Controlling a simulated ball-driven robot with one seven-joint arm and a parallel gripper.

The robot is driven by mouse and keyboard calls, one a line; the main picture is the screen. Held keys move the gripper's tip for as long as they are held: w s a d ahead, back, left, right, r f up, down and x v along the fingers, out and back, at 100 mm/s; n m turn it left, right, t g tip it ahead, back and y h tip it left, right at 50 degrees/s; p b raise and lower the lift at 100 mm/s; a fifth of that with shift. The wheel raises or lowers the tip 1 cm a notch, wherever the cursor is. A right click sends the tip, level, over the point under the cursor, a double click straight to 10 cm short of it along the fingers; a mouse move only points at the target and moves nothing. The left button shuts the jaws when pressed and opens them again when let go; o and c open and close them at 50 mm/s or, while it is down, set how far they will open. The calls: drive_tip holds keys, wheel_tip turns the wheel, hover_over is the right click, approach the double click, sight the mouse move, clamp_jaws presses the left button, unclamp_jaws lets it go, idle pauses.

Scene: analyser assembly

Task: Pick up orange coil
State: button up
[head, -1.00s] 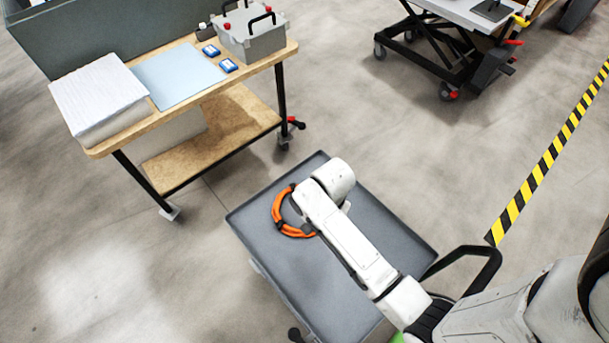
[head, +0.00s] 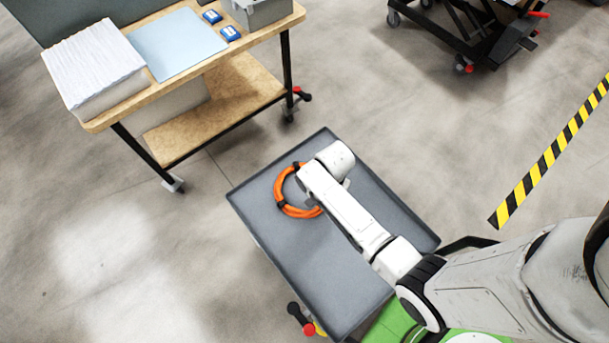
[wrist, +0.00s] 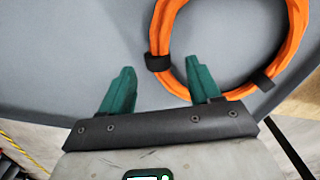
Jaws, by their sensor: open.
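The orange coil (head: 283,203) lies on the grey cart top (head: 300,265), partly hidden by my arm in the head view. It is a ring of orange cable with black straps. In the wrist view the coil (wrist: 165,77) fills the upper right. My gripper (wrist: 162,88) is open, with its two green fingers apart and nothing held between them. The right finger overlaps the coil's lower near edge in the picture; I cannot tell whether they touch. The left finger is left of the coil. The fingers are hidden behind my arm in the head view.
A wooden workbench (head: 220,118) at the upper left bears a paper stack (head: 95,65), a light blue sheet (head: 175,45) and a grey box (head: 262,10). A black wheeled lift (head: 470,35) stands at the upper right. The floor between is clear.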

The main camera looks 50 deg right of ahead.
drive_tip(key=shift+f, duration=1.3)
clamp_jaws()
